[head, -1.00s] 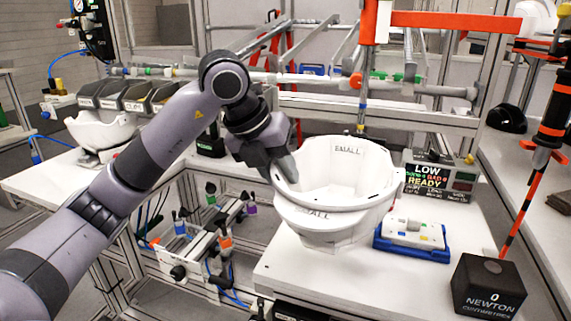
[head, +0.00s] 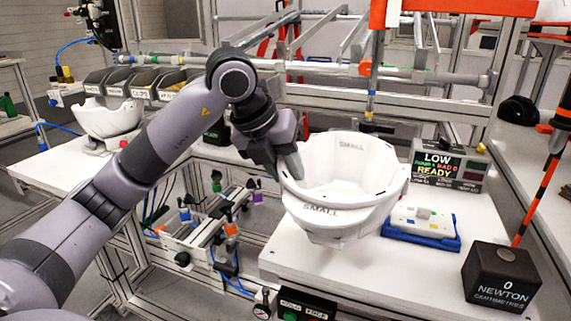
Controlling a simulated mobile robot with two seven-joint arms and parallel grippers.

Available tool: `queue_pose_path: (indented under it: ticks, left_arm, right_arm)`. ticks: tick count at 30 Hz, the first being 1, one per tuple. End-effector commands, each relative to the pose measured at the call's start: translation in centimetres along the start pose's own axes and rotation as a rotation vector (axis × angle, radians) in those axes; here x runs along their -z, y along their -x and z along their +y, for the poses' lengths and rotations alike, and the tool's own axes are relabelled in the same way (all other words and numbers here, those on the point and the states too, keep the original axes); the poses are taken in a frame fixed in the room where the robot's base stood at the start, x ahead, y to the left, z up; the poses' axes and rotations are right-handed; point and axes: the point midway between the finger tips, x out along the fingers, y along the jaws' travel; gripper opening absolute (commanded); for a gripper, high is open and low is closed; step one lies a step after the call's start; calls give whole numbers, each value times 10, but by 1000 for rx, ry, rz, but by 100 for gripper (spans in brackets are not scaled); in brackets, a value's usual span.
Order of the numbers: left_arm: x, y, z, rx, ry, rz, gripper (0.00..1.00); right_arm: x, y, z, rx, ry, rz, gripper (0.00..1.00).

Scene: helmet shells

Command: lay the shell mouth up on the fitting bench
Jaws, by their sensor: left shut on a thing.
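A white helmet shell (head: 345,207) marked SMALL is mouth up over the left part of the white fitting bench (head: 400,262). My left gripper (head: 284,172) is shut on the shell's left rim. The shell's underside is close to the bench top; I cannot tell whether it touches. The fingertip inside the rim shows, and the other finger is mostly hidden. My right gripper is not in view.
A white device on a blue tray (head: 420,232) sits right of the shell. A black block (head: 502,277) stands at the front right, and a display box (head: 448,165) behind. Another white shell (head: 108,117) rests on the left table. Aluminium rails cross behind.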

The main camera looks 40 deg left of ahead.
Motion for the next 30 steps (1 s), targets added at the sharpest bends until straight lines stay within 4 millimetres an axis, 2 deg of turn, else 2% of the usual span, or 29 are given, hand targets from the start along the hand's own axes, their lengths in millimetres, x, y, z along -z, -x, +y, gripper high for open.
queue_pose_path:
  ticks: [1,13,26,27,30]
  left_arm:
    - [3,-8,3,2,1,-2,0]
    - [18,-41,13,2,1,-2,0]
    - [20,-47,15,3,1,-3,0]
    - [20,-47,15,3,1,-3,33]
    - [20,-47,15,3,1,-2,60]
  right_arm:
    - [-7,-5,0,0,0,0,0]
    - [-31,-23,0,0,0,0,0]
    - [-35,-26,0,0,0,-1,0]
    - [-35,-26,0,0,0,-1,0]
    - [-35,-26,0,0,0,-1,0]
